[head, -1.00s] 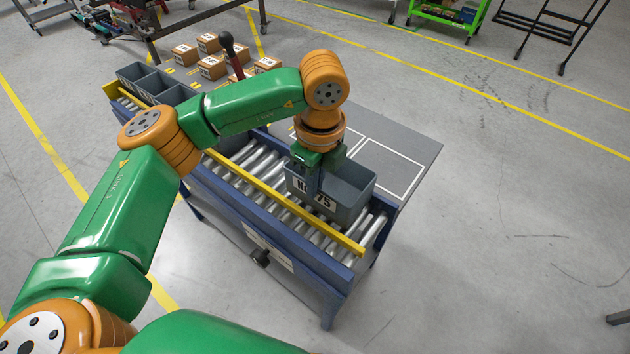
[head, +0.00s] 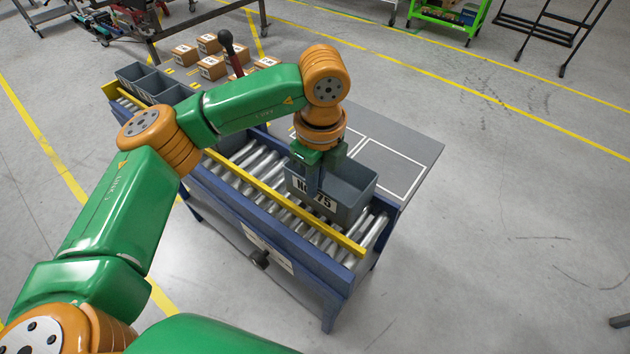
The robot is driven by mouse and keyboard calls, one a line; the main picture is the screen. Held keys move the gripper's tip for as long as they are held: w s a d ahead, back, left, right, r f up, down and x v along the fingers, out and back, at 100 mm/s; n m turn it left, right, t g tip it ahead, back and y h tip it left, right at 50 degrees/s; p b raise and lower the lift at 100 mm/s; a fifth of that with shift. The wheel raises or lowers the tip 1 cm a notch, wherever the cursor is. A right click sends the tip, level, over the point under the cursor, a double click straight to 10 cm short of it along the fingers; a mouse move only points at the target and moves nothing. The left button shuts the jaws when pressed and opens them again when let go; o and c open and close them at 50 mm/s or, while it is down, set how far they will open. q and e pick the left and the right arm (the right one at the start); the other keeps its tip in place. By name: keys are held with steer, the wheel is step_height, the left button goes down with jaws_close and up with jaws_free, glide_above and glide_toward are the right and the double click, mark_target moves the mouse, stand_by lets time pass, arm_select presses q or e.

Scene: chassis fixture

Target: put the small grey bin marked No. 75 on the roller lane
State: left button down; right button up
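The small grey bin marked No. 75 (head: 352,199) sits upright on the rollers of the roller lane (head: 376,231), near its right end. Its white label faces the yellow rail, and a finger covers part of it. My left gripper (head: 322,180) is over the bin's left part, with one finger in front of the labelled wall. The fingers look apart, and the bin has not followed the gripper's small rise, so it appears open. The far finger's tip is hidden. My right gripper is not in view.
A yellow rail (head: 285,205) runs along the lane's near side. Behind the lane is a grey tabletop (head: 415,151) with white outlines. Other grey bins (head: 137,76) stand at the lane's far left. Several cartons (head: 212,67) and a dark-knobbed lever (head: 227,40) are beyond.

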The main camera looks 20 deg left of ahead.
arm_select(q)
steer(key=shift+f, duration=0.15)
steer(key=shift+f+b, duration=1.3)
steer(key=shift+b, duration=0.05)
steer(key=c, duration=1)
jaws_free()
steer(key=shift+r, duration=0.1)
step_height(320, 180, up, 8)
steer(key=p, duration=0.6)
steer(key=shift+r, duration=0.1)
